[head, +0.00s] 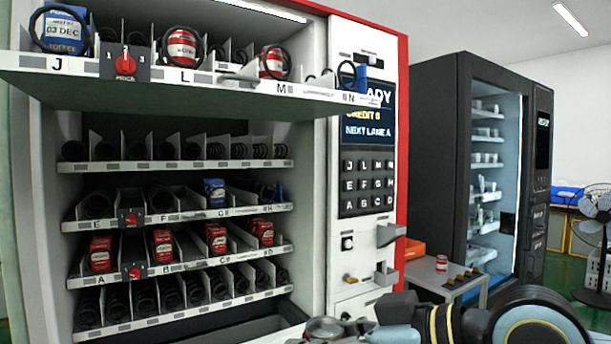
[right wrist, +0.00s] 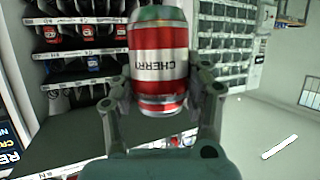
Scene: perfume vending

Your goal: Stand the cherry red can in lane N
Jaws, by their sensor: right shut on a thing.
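In the right wrist view, my right gripper (right wrist: 161,92) is shut on the cherry red can (right wrist: 158,40). The can is red with a white band reading CHERRY, and the lettering is upside down in this view. In the head view my right arm comes in along the bottom right edge; whether the can shows there I cannot tell. Lane N (head: 349,98) is at the right end of the pulled-out top shelf (head: 200,84), with a dark coil and a small blue thing by it. My left gripper is not in view.
On the top shelf, a blue toffee box (head: 62,32) stands at J, with red-and-white cans at L (head: 182,48) and M (head: 273,62). The keypad panel (head: 368,185) is below N. A side table (head: 425,277) holds a small red jar (head: 441,263).

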